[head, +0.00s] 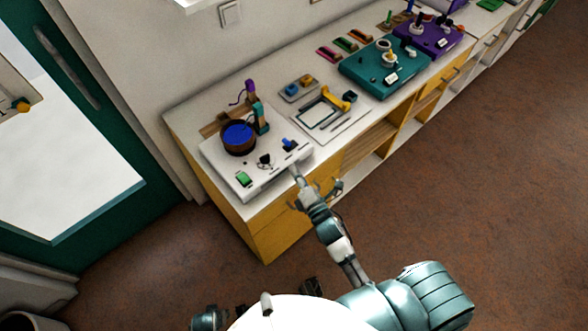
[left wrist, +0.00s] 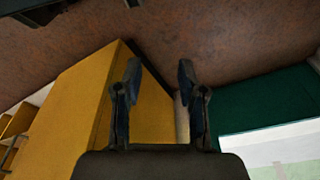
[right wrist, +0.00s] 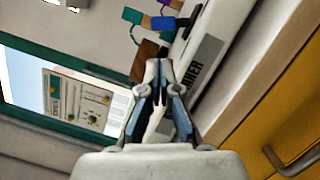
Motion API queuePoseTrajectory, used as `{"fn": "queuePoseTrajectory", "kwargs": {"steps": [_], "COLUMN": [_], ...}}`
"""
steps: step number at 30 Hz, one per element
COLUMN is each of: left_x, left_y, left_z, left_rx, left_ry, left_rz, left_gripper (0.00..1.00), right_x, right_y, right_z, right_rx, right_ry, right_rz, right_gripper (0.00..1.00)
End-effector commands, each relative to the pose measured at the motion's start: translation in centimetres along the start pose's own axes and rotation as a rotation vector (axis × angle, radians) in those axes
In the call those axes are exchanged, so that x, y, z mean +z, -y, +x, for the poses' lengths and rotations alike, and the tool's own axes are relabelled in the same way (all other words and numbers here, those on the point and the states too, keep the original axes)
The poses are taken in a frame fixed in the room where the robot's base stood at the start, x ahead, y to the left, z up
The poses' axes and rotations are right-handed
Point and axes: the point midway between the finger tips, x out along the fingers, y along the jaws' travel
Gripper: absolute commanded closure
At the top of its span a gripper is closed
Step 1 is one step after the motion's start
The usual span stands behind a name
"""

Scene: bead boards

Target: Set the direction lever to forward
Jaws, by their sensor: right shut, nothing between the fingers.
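A white board (head: 222,174) lies on the near end of the cabinet, with a round blue-filled bowl (head: 238,134) on it. A small blue part (head: 289,145) stands near its front right corner. It may be the direction lever; its setting is too small to read. In the right wrist view a blue block (right wrist: 163,23) shows beyond the fingers. My right gripper (head: 295,169) is shut and empty at the board's front edge, just in front of the blue part; it also shows in the right wrist view (right wrist: 159,66). My left gripper (left wrist: 159,75) is open and empty, away from the board.
A green block (head: 243,179) and a small black part (head: 264,160) are on the board. A framed panel (head: 320,113) and a teal board (head: 373,72) lie farther right. The floor in front is clear.

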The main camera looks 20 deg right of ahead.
Motion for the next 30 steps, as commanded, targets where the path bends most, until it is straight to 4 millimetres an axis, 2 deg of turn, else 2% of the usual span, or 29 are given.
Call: {"fn": "queuePoseTrajectory", "kwargs": {"steps": [6,12,30], "left_x": [-0.2,-0.2,-0.5], "left_y": [0.0,0.0,0.0], "left_z": [-0.2,-0.5,-0.9], "left_rx": [0.0,0.001,0.0], "left_ry": [-0.001,0.002,-0.008], "left_rz": [0.0,0.0,-0.002], "left_gripper": [0.6,0.6,0.6], "right_x": [0.0,0.0,0.1], "right_y": [0.0,0.0,-0.1], "right_z": [4.2,6.6,7.6], "right_rx": [0.002,0.0,-0.003], "right_ry": [0.0,-0.001,-0.001], "right_rz": [0.001,0.001,0.012], "right_gripper": [1.0,1.0,1.0]}}
